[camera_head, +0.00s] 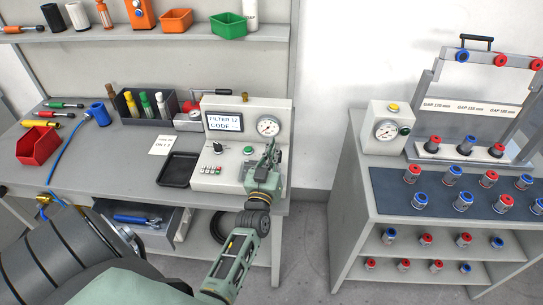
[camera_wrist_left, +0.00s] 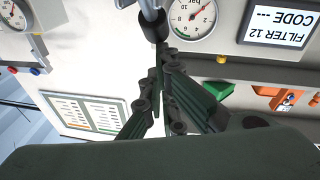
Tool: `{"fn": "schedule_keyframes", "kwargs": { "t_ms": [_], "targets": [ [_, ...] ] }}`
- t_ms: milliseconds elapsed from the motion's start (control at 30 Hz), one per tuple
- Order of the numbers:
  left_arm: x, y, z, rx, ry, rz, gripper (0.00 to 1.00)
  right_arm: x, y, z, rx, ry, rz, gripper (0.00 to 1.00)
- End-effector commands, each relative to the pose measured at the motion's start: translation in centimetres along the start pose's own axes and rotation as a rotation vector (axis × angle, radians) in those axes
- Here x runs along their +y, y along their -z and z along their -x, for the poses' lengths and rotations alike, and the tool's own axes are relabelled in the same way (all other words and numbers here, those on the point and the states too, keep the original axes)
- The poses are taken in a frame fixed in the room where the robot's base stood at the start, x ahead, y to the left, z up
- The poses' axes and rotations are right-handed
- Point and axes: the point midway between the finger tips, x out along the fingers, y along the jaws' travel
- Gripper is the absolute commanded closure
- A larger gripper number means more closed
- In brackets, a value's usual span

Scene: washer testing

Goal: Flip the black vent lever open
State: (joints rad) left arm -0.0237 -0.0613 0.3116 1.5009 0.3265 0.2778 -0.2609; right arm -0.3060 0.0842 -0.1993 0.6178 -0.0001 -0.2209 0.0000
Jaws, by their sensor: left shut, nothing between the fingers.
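The grey tester box (camera_head: 255,109) stands on the bench with a pressure gauge (camera_head: 268,126) and a "FILTER 12 CODE" display (camera_head: 225,122). My left gripper (camera_head: 272,147) is at the box's right front, just below the gauge, with its fingers shut and empty. In the left wrist view the closed fingertips (camera_wrist_left: 161,52) are close to a black rounded piece (camera_wrist_left: 151,27) on a metal stem beside the gauge. This piece may be the vent lever; I cannot tell whether the fingers touch it. In the head view my gripper hides that area. My right gripper is not in view.
A black tray (camera_head: 180,170) and a note (camera_head: 160,145) lie left of the box. A red bin (camera_head: 38,145) and a marker holder (camera_head: 128,107) stand farther left. A drawer (camera_head: 140,218) is open below. A second bench (camera_head: 355,165) with fittings stands at right, across a gap.

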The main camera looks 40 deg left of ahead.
Motion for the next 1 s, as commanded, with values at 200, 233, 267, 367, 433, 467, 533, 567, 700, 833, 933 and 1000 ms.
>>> {"fn": "schedule_keyframes", "kwargs": {
  "t_ms": [200,233,267,367,433,467,533,567,700,833,933,1000],
  "targets": [
    [-0.3,-1.0,-1.6,0.002,0.000,0.001,1.00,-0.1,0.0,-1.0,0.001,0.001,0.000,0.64],
    [-0.3,-1.1,-1.8,0.002,0.000,0.000,1.00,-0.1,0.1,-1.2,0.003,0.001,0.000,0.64],
    [-0.3,-1.2,-2.0,0.002,0.000,0.000,1.00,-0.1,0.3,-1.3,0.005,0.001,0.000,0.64],
    [-0.5,-1.5,-2.5,0.003,0.000,0.000,1.00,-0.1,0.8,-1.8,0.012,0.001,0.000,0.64],
    [-0.6,-1.8,-2.8,0.002,0.000,0.000,1.00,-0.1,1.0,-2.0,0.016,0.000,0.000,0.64],
    [-0.6,-1.9,-3.0,0.002,0.000,0.000,1.00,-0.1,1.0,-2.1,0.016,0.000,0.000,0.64],
    [-0.7,-2.1,-3.2,0.002,0.000,0.000,1.00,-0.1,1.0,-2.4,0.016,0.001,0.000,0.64],
    [-0.7,-2.1,-3.3,0.002,0.000,0.000,1.00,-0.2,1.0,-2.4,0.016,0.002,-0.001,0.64],
    [-0.8,-2.4,-3.5,0.002,0.000,-0.001,1.00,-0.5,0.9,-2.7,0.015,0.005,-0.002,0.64],
    [-0.8,-2.6,-3.7,0.001,0.000,-0.001,1.00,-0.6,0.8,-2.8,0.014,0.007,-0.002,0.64],
    [-0.8,-2.7,-3.8,0.001,0.000,0.000,1.00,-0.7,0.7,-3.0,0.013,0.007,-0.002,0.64],
    [-0.9,-2.8,-3.9,0.001,0.000,0.000,1.00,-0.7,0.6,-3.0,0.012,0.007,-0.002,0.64]
  ]
}}
